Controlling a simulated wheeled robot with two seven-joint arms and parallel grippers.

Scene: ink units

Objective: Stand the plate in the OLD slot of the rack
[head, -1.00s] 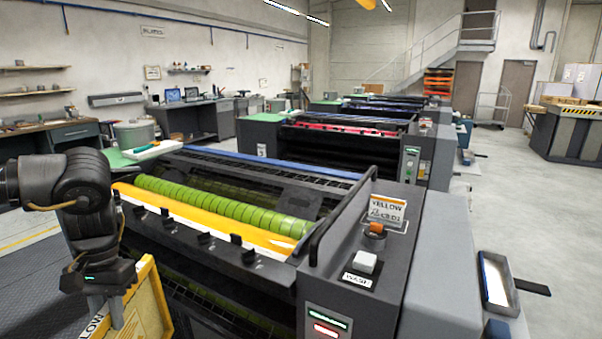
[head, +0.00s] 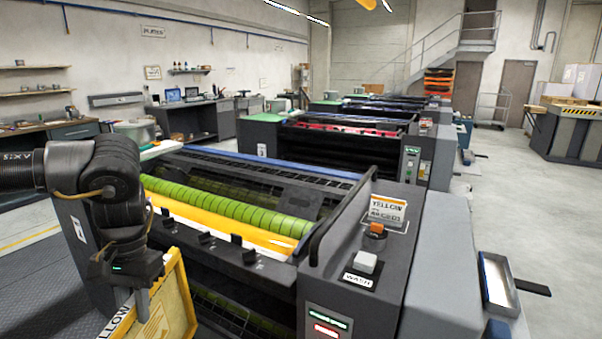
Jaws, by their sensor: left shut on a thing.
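My left gripper (head: 132,300) comes in from the left and points down. It is shut on the yellow-edged plate (head: 178,312) near the bottom left of the head view. The plate is tilted, carries the letters "LOW" on its near edge, and is cut off by the bottom of the picture. It is held in front of the near press (head: 275,292), which has a green roller and a yellow strip. My right gripper is not in view. No rack with an OLD slot can be made out.
The near press has a raised control side with a YELLOW card (head: 387,210), an orange knob and a WASH button (head: 364,262). More presses (head: 345,145) stand behind it. A workbench (head: 50,135) is at the left wall. Open floor (head: 25,265) lies at the lower left.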

